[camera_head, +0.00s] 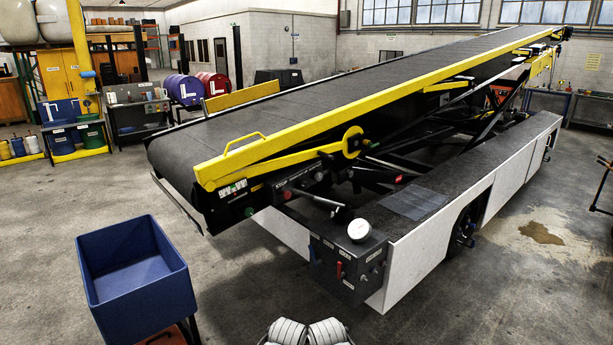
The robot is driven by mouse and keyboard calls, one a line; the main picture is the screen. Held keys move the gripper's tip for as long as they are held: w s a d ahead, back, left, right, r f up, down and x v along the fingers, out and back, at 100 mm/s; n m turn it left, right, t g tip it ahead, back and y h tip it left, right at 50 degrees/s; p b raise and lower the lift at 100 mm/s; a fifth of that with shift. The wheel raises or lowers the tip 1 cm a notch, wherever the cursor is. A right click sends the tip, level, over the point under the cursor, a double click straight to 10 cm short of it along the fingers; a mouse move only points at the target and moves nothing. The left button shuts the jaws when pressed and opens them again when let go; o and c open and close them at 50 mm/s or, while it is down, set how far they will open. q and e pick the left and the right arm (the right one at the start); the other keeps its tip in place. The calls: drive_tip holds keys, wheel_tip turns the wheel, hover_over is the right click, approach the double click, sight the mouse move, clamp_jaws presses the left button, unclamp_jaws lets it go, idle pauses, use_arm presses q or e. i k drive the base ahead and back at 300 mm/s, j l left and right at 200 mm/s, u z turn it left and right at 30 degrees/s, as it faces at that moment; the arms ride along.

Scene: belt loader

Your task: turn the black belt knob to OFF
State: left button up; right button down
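The belt loader has a long black sloping belt (240,125) with a yellow side rail (300,131). A row of small controls (287,194) lies under the rail, left of the box, and another small panel (235,205) with labels and a green button sits at the belt's low end. The black belt knob is too small to single out, and its setting cannot be read.
A blue bin (135,280) stands at the lower left, close to the loader's low end. The concrete floor (245,285) between bin and control box is clear. A brown stain (541,233) lies on the floor at right. Drums, shelves and cabinets stand far back.

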sight(303, 185)
drive_tip(key=i+j, duration=0.15)
drive_tip(key=i+j+z, duration=0.15)
drive_tip(key=j, duration=0.2)
drive_tip(key=i+l+z, duration=0.1)
drive_tip(key=i+l, duration=0.45)
drive_tip(key=i, duration=0.05)
